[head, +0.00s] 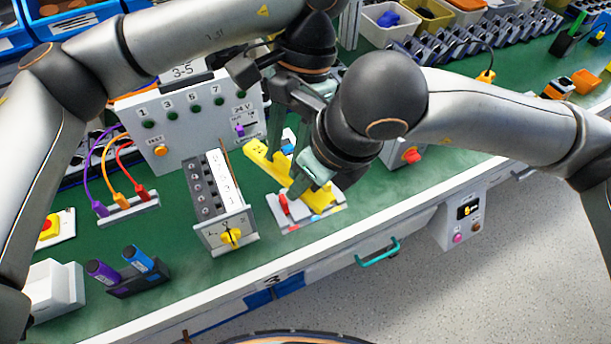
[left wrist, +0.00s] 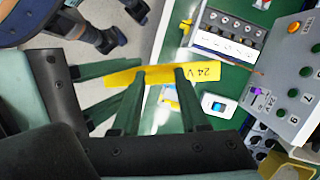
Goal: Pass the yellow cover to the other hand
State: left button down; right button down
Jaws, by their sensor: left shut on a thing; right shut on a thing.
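The yellow cover (head: 262,166) is held above the bench between both of my grippers in the head view. In the left wrist view the cover (left wrist: 208,73) is a long yellow bar marked "24 V". My left gripper (head: 281,138) reaches down from behind and is shut on the cover; its green fingers cross it in the left wrist view. My right gripper (head: 298,182) comes in from the right and is also shut on the cover, partly hiding it. The grey rotary switch block (head: 215,195) with a yellow knob (head: 231,237) stands to the left.
A white tray (head: 326,213) with red and blue parts lies below the grippers. A grey panel with green buttons (head: 172,118) stands behind the switch. Purple, orange and red plugs (head: 122,200) and two markers (head: 120,270) are at left. A box with a red knob (head: 412,155) is at right.

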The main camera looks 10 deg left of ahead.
pick_arm(q)
jog(key=shift+c, duration=1.7)
grip_release()
jog(key=shift+r, duration=0.1)
jog(key=v, duration=1.1)
jog(key=shift+r, duration=0.4)
